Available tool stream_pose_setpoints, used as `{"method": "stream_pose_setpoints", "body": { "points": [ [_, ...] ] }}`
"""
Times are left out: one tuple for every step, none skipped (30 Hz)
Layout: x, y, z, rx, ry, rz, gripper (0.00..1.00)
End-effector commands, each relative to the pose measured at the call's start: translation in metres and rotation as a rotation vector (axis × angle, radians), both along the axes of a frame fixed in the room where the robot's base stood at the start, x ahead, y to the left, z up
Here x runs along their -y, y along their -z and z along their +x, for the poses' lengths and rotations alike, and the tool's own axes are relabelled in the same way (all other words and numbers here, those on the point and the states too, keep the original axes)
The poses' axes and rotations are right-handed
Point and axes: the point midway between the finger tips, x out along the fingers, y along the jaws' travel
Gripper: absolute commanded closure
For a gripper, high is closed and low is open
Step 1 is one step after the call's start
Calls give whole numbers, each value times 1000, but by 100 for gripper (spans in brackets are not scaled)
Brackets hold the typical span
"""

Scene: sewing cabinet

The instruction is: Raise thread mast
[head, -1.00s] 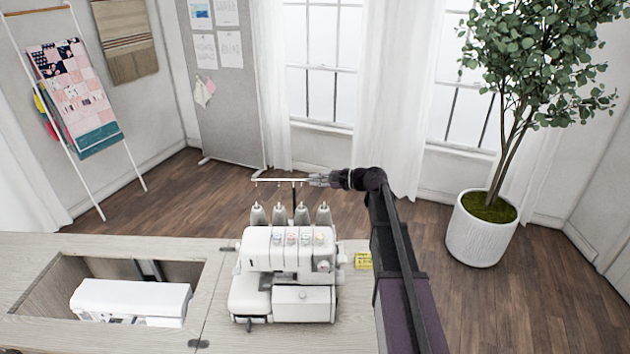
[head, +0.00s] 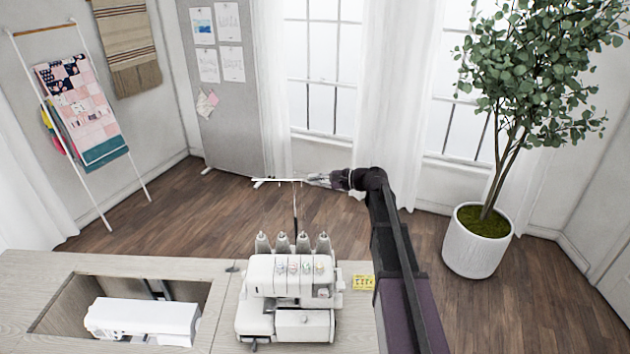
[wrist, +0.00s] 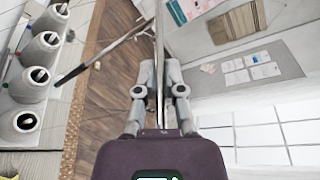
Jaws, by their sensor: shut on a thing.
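The thread mast has a thin white crossbar (head: 272,180) on a dark upright post (head: 295,208) behind the white serger (head: 287,295). My gripper (head: 314,180) is shut on the right end of the crossbar, well above the thread cones (head: 283,243). In the wrist view the crossbar (wrist: 160,50) runs lengthwise between the fingers of my gripper (wrist: 160,95). The dark post (wrist: 95,62) slants to its left there. The post's lower end is hidden behind the cones in the head view.
The serger stands on the cabinet top (head: 228,290), left of my arm. A white sewing machine (head: 145,318) sits in the cabinet opening. A potted tree (head: 480,240) stands farther right. Floor is clear behind the cabinet.

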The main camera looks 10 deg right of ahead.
Motion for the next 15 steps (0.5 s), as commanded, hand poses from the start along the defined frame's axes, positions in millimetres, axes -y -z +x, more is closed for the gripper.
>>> {"method": "stream_pose_setpoints", "body": {
  "points": [
    [0, -15, 0, 0, 1, 2, 100],
    [0, -19, 0, 0, 1, 2, 100],
    [0, -24, 0, 0, 1, 2, 100],
    [0, -28, 0, 0, 1, 2, 100],
    [0, -31, 0, 0, 1, 2, 100],
    [0, -36, 0, 0, 1, 2, 100],
    [0, -38, 0, 0, 1, 2, 100],
    [0, -41, 0, 0, 1, 2, 100],
    [0, -44, 0, 0, 1, 2, 100],
    [0, -47, 0, 0, 1, 2, 100],
    [0, -48, 0, 0, 1, 2, 100],
    [1, -51, 0, 0, 2, 1, 100],
    [1, -52, 0, 0, 2, 1, 100],
    [1, -53, 0, 0, 2, 1, 100],
    [1, -54, 0, 0, 2, 1, 100]
  ]
}}
